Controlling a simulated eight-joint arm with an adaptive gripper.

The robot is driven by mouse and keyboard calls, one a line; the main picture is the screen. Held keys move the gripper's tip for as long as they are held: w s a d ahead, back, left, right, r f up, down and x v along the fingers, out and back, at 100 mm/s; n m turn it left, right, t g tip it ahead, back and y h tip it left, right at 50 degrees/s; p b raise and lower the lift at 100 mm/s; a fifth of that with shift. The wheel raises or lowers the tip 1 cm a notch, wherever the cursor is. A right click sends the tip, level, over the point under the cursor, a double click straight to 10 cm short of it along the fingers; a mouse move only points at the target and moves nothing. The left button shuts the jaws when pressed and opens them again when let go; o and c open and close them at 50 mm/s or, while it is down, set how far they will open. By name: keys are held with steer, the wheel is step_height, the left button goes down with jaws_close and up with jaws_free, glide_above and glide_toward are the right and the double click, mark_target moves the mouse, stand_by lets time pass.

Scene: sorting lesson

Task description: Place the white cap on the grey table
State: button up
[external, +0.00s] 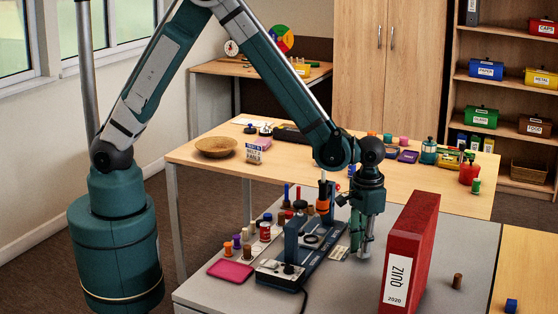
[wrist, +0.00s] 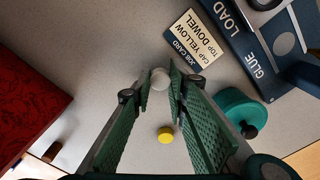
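The white cap (wrist: 160,79) sits between the two fingertips of my gripper (wrist: 161,82) in the wrist view. The fingers close in on it from both sides, and it looks larger than the yellow cap lying below. My gripper also shows in the external view (external: 365,250), pointing down low over the grey table (external: 225,292), just left of the red binder. In that view the cap is too small to make out clearly. The exact gap between the cap and the tabletop cannot be told.
A yellow cap (wrist: 165,135) lies on the grey table near my fingers. The tall red binder (external: 412,250) stands close on the right. A job card (wrist: 195,40), a teal pot (wrist: 243,112) and the dark glue station (external: 285,272) are nearby.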

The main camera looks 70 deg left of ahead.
steer(key=shift+f, duration=0.4)
steer(key=shift+f, duration=0.2)
steer(key=o, duration=0.6)
steer(key=shift+r, duration=0.2)
step_height(320, 180, up, 12)
steer(key=p, duration=0.2)
stand_by(0.4)
stand_by(0.4)
